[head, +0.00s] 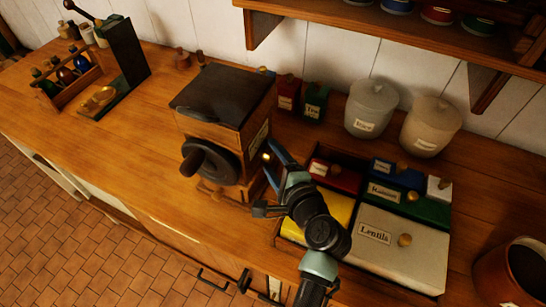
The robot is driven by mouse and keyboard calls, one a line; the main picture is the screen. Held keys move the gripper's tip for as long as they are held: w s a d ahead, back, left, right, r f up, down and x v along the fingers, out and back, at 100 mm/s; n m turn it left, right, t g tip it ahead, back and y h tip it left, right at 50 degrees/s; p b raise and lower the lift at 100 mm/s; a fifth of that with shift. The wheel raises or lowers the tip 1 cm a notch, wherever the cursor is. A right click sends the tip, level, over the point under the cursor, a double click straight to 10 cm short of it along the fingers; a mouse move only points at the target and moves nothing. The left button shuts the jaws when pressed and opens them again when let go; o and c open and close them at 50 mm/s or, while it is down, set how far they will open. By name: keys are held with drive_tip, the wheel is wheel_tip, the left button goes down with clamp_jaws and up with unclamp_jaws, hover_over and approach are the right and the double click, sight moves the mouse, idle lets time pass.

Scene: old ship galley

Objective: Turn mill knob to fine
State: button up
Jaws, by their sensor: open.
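The mill (237,128) is a wooden box with a dark top, standing on the wooden counter. A black wheel with a wooden handle (205,160) is on its front. A pale label (259,136) is on its right side; its writing is too small to read. A small bright brass-coloured spot, perhaps the knob (267,156), shows low on that side. My gripper (271,164) is open at the mill's right side, with its fingertips close to this spot. I cannot tell whether they touch it. My gripper partly hides that lower side.
A tray of labelled boxes (401,248) lies right of the mill, under and beside my arm. Two lidded jars (370,108) and small red and green tins (314,101) stand behind. A shelf (400,22) overhangs the back.

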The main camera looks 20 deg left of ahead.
drive_tip(key=shift+c, duration=0.2)
clamp_jaws()
drive_tip(key=f+b, duration=0.1)
drive_tip(key=b, duration=0.3)
drive_tip(key=shift+n+t, duration=0.3)
drive_tip(key=n+t+y+b, duration=0.1)
drive_tip(key=b, duration=0.5)
drive_tip(key=shift+t, duration=0.3)
drive_tip(key=shift+n+b, duration=0.4)
drive_tip(key=shift+b, duration=0.25)
drive_tip(key=shift+r, duration=0.25)
drive_tip(key=shift+o, duration=0.2)
unclamp_jaws()
